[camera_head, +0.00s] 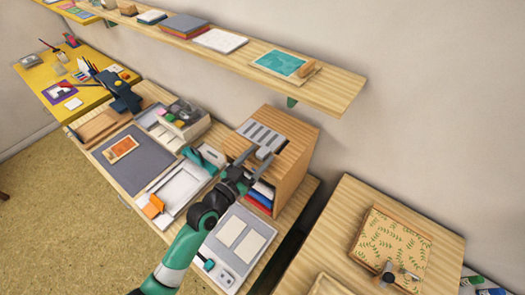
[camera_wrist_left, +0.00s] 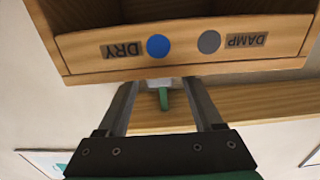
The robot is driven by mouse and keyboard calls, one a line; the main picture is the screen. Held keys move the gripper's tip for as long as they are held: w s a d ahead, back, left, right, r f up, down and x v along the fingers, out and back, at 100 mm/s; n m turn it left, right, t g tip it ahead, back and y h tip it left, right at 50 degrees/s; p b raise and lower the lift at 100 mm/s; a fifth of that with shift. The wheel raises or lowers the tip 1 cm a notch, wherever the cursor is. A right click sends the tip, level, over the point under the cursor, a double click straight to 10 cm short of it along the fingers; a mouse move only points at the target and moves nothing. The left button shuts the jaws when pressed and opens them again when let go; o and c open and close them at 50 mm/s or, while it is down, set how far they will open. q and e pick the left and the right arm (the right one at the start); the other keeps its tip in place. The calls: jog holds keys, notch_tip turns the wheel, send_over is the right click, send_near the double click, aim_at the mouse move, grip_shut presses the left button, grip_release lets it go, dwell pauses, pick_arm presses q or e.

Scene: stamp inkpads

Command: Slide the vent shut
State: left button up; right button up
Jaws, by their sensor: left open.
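The vent (camera_head: 263,138) is a grey slotted plate on top of a wooden box (camera_head: 291,150) in the head view. Pale slots show in its upper part; the gripper covers part of its lower edge. My left gripper (camera_head: 258,156) is open at the near side of the box top, its fingers close to the vent's lower end. Contact cannot be told. In the wrist view the open fingers (camera_wrist_left: 160,86) point toward a wooden panel (camera_wrist_left: 185,45) labelled DRY and DAMP, with a blue dot and a grey dot. The vent is not clearly visible there. My right gripper is not in view.
Papers, trays and an inkpad box (camera_head: 180,118) crowd the desk to the left. A second wooden table (camera_head: 345,215) stands at the right with a leaf-patterned block (camera_head: 385,235).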

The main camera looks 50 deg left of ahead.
pick_arm(q)
jog(key=shift+w+a, duration=0.15)
jog(key=shift+w, duration=0.85)
grip_shut()
dwell(0.7)
